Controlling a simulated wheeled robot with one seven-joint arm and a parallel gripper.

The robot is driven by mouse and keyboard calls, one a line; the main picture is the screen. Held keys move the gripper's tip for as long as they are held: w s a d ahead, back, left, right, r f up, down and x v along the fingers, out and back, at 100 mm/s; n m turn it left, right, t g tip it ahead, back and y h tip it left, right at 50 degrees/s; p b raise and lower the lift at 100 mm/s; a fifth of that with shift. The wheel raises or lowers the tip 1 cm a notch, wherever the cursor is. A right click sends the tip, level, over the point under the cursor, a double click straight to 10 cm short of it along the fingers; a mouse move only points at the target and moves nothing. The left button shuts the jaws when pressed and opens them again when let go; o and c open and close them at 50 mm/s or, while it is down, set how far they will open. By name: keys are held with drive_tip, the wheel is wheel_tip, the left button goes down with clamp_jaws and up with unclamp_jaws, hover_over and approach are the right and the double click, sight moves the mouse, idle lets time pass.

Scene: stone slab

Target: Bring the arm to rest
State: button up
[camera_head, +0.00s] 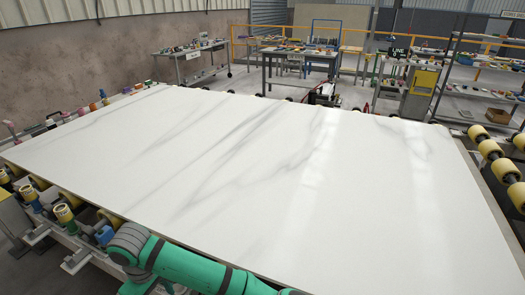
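My arm, green with grey joint bands, shows at the bottom of the head view, low along the near edge of a large white stone slab (240,170). The arm runs from the bottom middle to the lower left. My gripper is not in view, so its state does not show. The slab is flat, white with grey veins, and its top is bare.
Yellow rollers (490,150) line the right side. Roller fittings (65,213) stand along the near left edge, close to my arm. Workbenches (300,55) with small items stand behind the slab. A control cabinet (420,90) stands at the back right.

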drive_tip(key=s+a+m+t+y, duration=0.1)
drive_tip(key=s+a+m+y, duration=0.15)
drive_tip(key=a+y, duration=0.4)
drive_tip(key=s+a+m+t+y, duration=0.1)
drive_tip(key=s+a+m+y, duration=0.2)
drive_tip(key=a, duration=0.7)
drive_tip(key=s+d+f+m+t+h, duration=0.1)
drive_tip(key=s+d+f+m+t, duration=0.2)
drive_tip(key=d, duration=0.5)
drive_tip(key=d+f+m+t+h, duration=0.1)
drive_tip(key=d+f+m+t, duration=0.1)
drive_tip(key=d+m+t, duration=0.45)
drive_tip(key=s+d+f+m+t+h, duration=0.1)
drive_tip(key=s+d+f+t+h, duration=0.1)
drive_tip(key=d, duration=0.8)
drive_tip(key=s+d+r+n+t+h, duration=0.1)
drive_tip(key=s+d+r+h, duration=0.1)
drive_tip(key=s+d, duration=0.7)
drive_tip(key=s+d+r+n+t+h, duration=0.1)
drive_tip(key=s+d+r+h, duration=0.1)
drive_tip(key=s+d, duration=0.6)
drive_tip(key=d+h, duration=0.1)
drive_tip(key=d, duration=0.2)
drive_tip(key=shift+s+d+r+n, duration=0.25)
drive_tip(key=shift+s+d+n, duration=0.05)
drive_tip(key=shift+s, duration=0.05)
